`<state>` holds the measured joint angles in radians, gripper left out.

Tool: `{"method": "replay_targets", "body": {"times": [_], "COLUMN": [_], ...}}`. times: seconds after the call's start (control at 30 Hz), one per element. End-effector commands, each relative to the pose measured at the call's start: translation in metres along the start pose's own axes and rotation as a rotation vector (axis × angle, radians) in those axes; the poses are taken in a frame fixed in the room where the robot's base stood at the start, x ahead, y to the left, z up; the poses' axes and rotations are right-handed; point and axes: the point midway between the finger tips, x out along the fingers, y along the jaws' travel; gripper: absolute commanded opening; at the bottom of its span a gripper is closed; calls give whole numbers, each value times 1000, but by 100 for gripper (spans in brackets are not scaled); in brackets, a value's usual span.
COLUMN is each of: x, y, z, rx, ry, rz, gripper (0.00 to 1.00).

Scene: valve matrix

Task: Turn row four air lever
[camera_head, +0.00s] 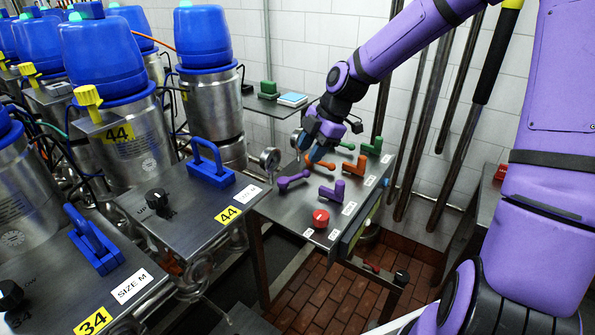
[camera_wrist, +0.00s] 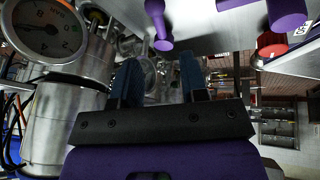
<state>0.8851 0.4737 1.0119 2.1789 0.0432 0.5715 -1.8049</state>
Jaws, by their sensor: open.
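A metal control panel (camera_head: 275,208) carries several coloured levers, and its white labels are too small to read, so I cannot tell which lever is the row four air lever. Two purple levers (camera_head: 292,180) (camera_head: 332,191) sit nearest the red knob, with orange levers (camera_head: 357,166) and green levers (camera_head: 372,146) farther back. My gripper (camera_head: 316,154) is over the panel's far left part and hides some of it. In the wrist view, its two blue fingers (camera_wrist: 158,82) are apart with nothing between them. A purple lever (camera_wrist: 158,25) shows just beyond them, apart from the fingers.
A red knob (camera_head: 320,218) stands at the panel's front. A pressure gauge (camera_head: 270,159) stands at its left edge and a gauge shows large in the wrist view (camera_wrist: 45,28). Steel canisters with blue caps (camera_head: 202,38) crowd the left. Vertical pipes (camera_head: 428,130) stand behind the panel.

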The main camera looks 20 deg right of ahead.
Motion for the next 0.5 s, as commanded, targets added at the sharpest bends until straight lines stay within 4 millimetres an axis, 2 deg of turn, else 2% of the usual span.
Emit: {"method": "replay_targets", "body": {"times": [0.3, 0.5], "x": [47, 66], "y": [0, 0], "z": [-1, 0], "rx": [-4, -4], "ry": [0, 0], "rz": [-3, -1], "gripper": [40, 40]}}
